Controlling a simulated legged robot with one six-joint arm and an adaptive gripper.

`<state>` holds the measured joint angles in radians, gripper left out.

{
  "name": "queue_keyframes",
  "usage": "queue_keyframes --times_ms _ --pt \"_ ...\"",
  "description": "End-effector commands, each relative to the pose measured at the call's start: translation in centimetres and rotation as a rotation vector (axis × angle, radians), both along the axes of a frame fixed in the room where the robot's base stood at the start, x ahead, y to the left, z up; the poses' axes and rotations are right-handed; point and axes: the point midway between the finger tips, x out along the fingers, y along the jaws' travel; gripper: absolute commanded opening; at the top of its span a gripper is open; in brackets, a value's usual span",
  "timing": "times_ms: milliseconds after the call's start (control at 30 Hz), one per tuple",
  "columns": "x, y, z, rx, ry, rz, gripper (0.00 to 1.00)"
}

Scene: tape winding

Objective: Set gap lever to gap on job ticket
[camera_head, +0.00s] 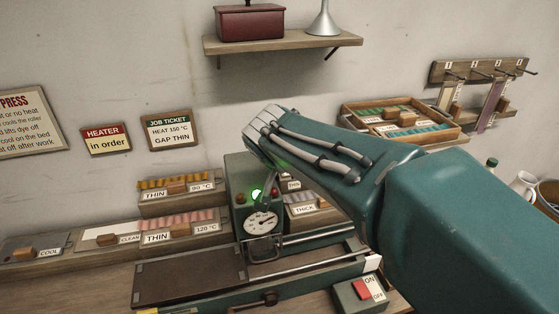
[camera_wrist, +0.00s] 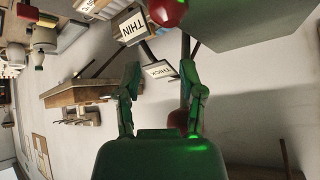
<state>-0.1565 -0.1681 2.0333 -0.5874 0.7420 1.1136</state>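The job ticket (camera_head: 170,129) on the wall reads "HEAT 150 °C, GAP THIN". The green machine (camera_head: 238,172) has a round dial and a lit green lamp. Beside it, a THIN plate (camera_head: 293,184) and a THICK plate (camera_head: 305,209) are partly covered by my arm. The wrist view also shows the THIN plate (camera_wrist: 132,27) and the THICK plate (camera_wrist: 160,70). A red ball (camera_wrist: 166,12) is by the THIN plate; I cannot tell whether it is the lever's knob. My gripper (camera_wrist: 160,72) is open, its fingers apart; they are hidden in the head view.
Trays of tape strips labelled THIN, 90 °C and 120 °C (camera_head: 180,226) stand left of the machine. A red ON/OFF switch (camera_head: 362,290) is at front right. A shelf (camera_head: 283,42) and a wooden tray (camera_head: 450,133) are higher up. My arm covers the right side.

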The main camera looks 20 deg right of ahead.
Motion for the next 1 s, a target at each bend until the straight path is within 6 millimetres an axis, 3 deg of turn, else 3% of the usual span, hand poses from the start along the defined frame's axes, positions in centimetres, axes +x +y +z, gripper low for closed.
queue_keyframes --times_ms 367,800,1000 --pt "-0.3 0.5 0.6 0.0 -0.004 0.004 0.48" --pt "-5.3 2.9 6.9 0.0 -0.006 0.006 0.48" --pt "-6.8 3.5 8.6 -0.001 -0.001 0.004 0.48"
